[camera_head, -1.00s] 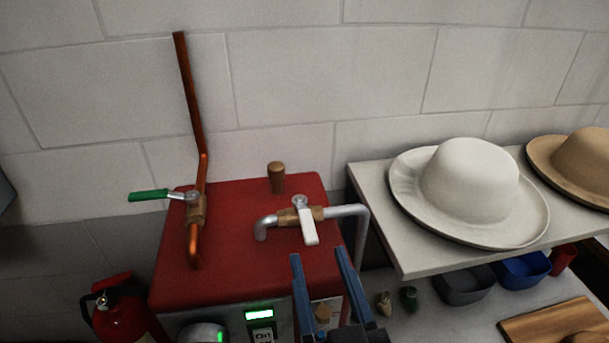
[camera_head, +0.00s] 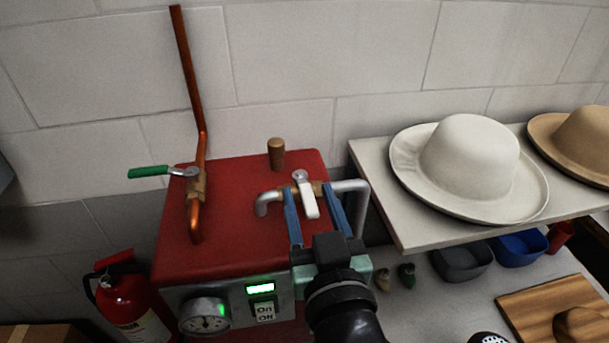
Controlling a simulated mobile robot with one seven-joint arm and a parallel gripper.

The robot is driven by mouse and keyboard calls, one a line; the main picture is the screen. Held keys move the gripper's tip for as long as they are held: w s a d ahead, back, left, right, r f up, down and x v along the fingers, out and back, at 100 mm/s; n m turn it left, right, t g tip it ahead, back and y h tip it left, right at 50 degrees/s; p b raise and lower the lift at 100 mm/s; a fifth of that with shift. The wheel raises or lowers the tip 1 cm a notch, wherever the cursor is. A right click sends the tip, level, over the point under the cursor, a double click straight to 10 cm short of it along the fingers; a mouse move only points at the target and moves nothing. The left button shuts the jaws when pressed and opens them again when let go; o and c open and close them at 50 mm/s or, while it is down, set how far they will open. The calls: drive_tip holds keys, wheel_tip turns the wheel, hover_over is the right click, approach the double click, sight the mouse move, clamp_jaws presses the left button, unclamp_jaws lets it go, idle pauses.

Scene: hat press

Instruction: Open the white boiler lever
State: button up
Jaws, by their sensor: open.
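The white boiler lever (camera_head: 309,203) sits on a brass valve in the grey steam pipe (camera_head: 351,186) on top of the red boiler (camera_head: 235,225). The lever points toward me, across the line of its pipe. My gripper (camera_head: 310,194) is open, with its two blue fingers on either side of the white lever. The fingertips reach about as far as the valve in the picture. I cannot tell whether a finger touches the lever.
A green lever (camera_head: 150,171) is on the copper pipe (camera_head: 190,110) at left. A brown knob (camera_head: 276,153) stands behind the white lever. A shelf (camera_head: 425,236) with a white hat (camera_head: 468,165) and a tan hat (camera_head: 583,143) is at right. A fire extinguisher (camera_head: 127,300) stands lower left.

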sight(305, 182)
drive_tip(key=shift+w+a+p, duration=0.2)
drive_tip(key=shift+w+p, duration=0.1)
drive_tip(key=shift+w, duration=0.7)
drive_tip(key=shift+w+a+p, duration=0.2)
drive_tip(key=shift+w+p, duration=0.1)
drive_tip(key=shift+w, duration=0.7)
clamp_jaws()
